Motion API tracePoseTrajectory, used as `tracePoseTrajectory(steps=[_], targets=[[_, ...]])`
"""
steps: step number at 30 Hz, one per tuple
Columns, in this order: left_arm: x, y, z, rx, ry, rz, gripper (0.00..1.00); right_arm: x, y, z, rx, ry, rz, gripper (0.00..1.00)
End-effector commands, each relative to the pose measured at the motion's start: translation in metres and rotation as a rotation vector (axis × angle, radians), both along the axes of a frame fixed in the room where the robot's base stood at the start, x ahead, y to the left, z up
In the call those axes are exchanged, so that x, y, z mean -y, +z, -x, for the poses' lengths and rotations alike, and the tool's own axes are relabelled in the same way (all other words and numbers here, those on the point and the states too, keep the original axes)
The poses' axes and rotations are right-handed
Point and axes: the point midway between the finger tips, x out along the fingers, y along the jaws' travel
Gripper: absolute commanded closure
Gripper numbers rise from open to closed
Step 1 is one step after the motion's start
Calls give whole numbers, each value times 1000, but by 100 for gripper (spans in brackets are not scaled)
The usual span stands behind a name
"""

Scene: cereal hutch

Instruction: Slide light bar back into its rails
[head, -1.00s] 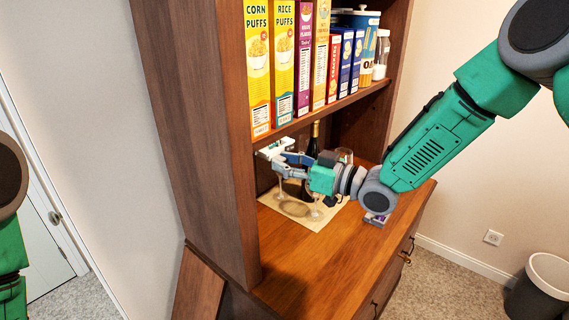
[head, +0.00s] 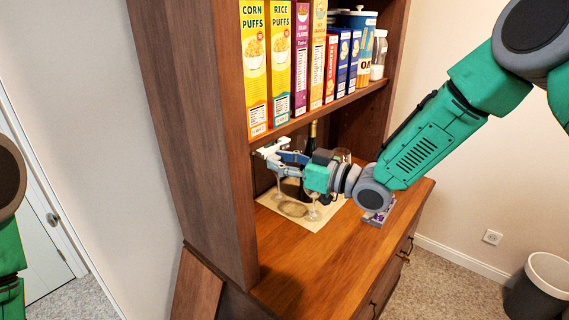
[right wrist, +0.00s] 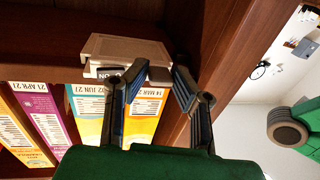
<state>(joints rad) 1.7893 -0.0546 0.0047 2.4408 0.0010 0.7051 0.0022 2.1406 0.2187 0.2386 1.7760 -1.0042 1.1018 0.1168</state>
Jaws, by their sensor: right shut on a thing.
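The light bar is a pale, short bar (head: 271,149) just under the front left of the cereal shelf, beside the hutch's left side panel. In the right wrist view the bar (right wrist: 128,52) lies close along the shelf's wooden underside, with a dark label on its near edge. My right gripper (head: 276,158) is shut on the bar; its two blue-grey fingers (right wrist: 150,76) meet the bar's near edge. I cannot make out the rails or whether the bar sits in them. My left gripper is out of view; only part of that arm shows at the left edge.
Several cereal boxes (head: 281,60) stand on the shelf (head: 335,109) above. Below the gripper, a stemmed glass (head: 313,209) stands on a beige mat (head: 318,222), with a dark bottle (head: 313,135) behind. A small purple-grey item (head: 380,216) lies near my right wrist. The front counter (head: 300,262) is clear.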

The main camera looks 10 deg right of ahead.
Motion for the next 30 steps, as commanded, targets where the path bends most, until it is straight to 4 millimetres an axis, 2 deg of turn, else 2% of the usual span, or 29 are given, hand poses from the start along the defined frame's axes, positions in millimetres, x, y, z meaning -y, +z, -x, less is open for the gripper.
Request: tracePoseTrajectory(steps=[1,6,19,20,21,22,27,29,30], targets=[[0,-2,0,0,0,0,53,-7,1,0,3,11,-1,100],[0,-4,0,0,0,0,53,-13,0,-7,2,11,-1,100],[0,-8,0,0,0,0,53,-22,1,-18,1,11,0,100],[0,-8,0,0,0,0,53,-22,1,-18,1,12,0,75],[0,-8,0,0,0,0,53,-22,1,-18,1,11,0,61],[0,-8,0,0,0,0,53,-22,1,-18,1,11,0,54],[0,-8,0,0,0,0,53,-19,0,-20,1,6,-1,54],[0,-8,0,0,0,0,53,-17,-1,-20,-2,5,-1,40],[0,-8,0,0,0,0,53,-16,-1,-20,-2,4,-1,40]])
